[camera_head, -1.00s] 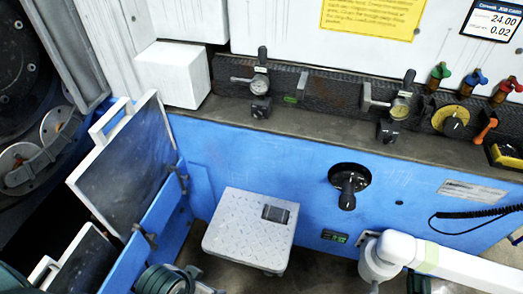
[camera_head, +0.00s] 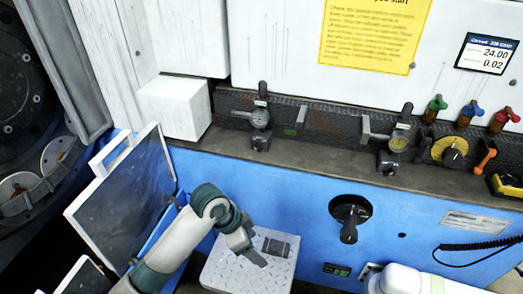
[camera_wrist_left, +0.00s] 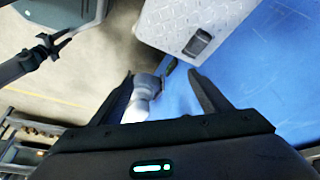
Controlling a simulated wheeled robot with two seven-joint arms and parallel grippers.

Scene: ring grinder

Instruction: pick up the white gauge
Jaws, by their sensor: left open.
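The white gauge (camera_head: 260,118) has a pale round dial and stands upright on a dark base on the ledge, left of a second gauge with a yellowish dial (camera_head: 398,141). My left gripper (camera_head: 246,250) is open and empty, low in front of the blue panel and over the grey step. It is well below the white gauge and apart from it. In the left wrist view the two dark fingers (camera_wrist_left: 166,84) are spread, and neither gauge is visible there.
A grey tread-plate step (camera_head: 280,265) is by my left gripper. A black knob (camera_head: 350,217) sticks out from the blue panel (camera_head: 300,205). A white block (camera_head: 176,106) is left of the white gauge. A dark hinged panel (camera_head: 125,205) stands at left.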

